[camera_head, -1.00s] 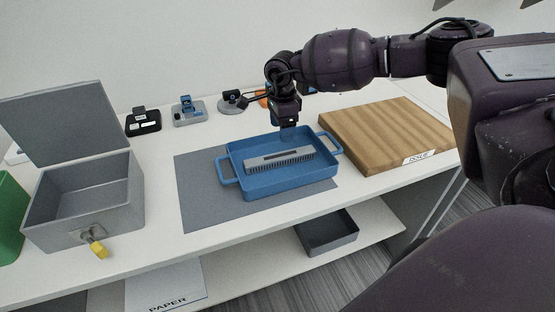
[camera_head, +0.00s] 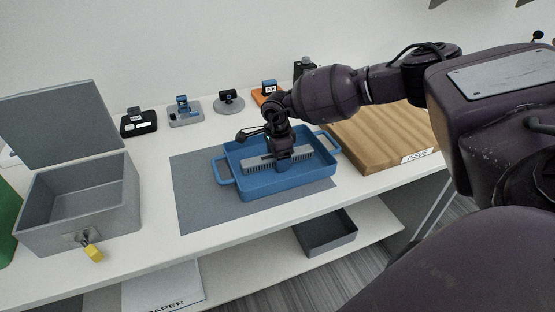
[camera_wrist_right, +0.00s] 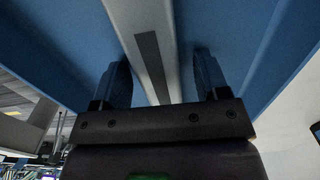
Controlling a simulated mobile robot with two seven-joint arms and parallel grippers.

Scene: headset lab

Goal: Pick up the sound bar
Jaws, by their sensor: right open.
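The sound bar (camera_head: 262,165) is a long grey bar lying in a blue tray (camera_head: 226,184) with two side handles. My right gripper (camera_head: 283,164) points down over the middle of the bar, inside the tray. In the right wrist view the bar (camera_wrist_right: 136,20) runs between the two open fingers of my right gripper (camera_wrist_right: 162,80), with a gap visible on each side. A dark strip (camera_wrist_right: 152,60) lies along its top. The gripper hides part of the bar in the head view. My left gripper is not in view.
The tray stands on a grey mat (camera_head: 200,205). A wooden board (camera_head: 375,140) labelled ISSUE is right of it. An open grey box (camera_head: 112,205) with a yellow padlock (camera_head: 93,253) is at left. Several small devices, including a webcam (camera_head: 229,100), line the back.

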